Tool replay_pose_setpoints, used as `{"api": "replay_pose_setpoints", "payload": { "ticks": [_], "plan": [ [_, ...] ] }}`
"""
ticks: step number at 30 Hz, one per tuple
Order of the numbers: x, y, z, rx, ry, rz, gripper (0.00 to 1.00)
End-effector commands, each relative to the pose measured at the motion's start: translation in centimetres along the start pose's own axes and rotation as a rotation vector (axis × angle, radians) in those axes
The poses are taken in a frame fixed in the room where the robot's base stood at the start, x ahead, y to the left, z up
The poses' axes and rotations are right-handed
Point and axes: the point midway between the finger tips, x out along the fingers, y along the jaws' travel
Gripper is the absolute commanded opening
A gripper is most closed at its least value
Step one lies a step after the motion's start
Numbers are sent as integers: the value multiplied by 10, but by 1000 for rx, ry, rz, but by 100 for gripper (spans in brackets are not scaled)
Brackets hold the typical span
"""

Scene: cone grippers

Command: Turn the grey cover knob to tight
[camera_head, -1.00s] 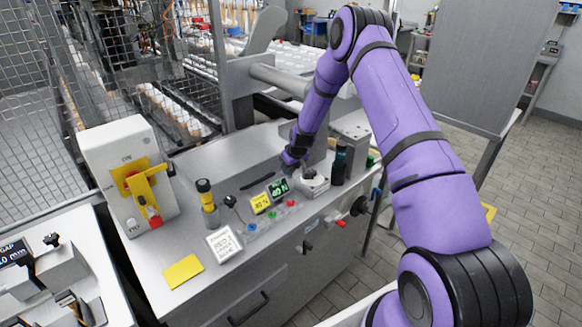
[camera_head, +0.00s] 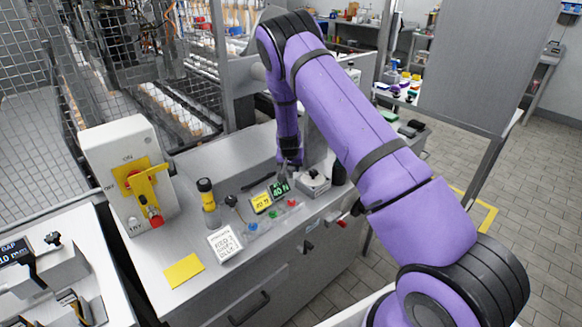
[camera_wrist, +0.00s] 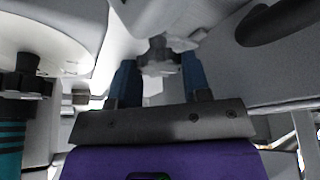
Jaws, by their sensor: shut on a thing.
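The grey cover knob (camera_wrist: 158,55) shows in the wrist view as a small lobed grey knob on the underside of a pale grey part. My gripper (camera_wrist: 156,75) has its two blue fingers on either side of it and is shut on it. In the head view my gripper (camera_head: 291,168) is low over the bench, just left of a small grey block (camera_head: 314,183); the arm hides most of the fingers and the knob. Whether the knob is tight cannot be told.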

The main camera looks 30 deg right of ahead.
Motion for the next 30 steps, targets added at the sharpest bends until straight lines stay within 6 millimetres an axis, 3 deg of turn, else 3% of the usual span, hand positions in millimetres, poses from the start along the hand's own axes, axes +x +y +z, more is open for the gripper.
{"api": "replay_pose_setpoints", "payload": {
  "ticks": [17,18,20,30],
  "plan": [
    [0,0,0,26,-1,11,20],
    [0,0,0,26,-1,11,53],
    [0,0,0,26,-1,11,67],
    [-2,0,0,25,-1,11,69]
  ]
}}
